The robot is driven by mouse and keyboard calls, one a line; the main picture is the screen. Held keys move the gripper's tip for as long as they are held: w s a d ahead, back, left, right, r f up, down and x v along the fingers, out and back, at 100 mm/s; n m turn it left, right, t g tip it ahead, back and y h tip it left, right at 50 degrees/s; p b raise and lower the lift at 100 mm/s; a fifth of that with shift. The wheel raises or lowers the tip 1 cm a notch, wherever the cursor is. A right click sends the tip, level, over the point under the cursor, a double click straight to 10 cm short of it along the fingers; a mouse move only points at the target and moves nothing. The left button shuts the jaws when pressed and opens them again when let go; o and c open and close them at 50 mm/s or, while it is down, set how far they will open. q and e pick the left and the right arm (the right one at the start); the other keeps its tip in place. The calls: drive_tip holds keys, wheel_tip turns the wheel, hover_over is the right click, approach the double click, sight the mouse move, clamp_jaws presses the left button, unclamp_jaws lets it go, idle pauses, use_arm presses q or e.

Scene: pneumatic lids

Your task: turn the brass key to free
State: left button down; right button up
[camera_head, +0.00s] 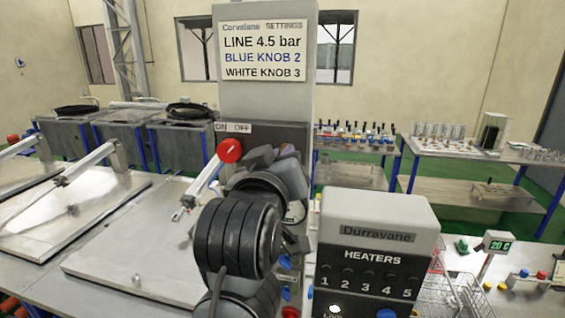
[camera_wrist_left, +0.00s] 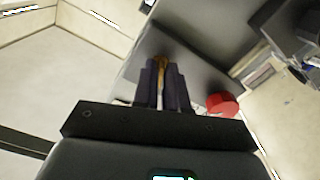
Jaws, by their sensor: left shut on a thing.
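The brass key (camera_wrist_left: 162,64) shows in the left wrist view as a small gold-coloured piece between the dark fingers of my left gripper (camera_wrist_left: 163,82). The gripper is shut on it, against the grey panel of the control column. In the head view my left gripper (camera_head: 288,153) is at the column's front, just right of the red round knob (camera_head: 229,150), and my dark wrist covers much of it. The key is hidden there. Any marking for the key's positions is hidden or too small to read. My right gripper is not in view.
The Durravane heater box (camera_head: 377,232) stands close on the right. Flat metal lids (camera_head: 120,255) lie on the left. Benches with small parts stand behind.

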use_arm(q)
drive_tip(key=shift+n+p, duration=0.3)
drive_tip(key=shift+n, duration=1.9)
drive_tip(key=c, duration=1.3)
unclamp_jaws()
drive_tip(key=shift+b+v, duration=1.65)
drive_tip(key=shift+v, duration=3.8)
drive_tip(key=shift+w, duration=0.1)
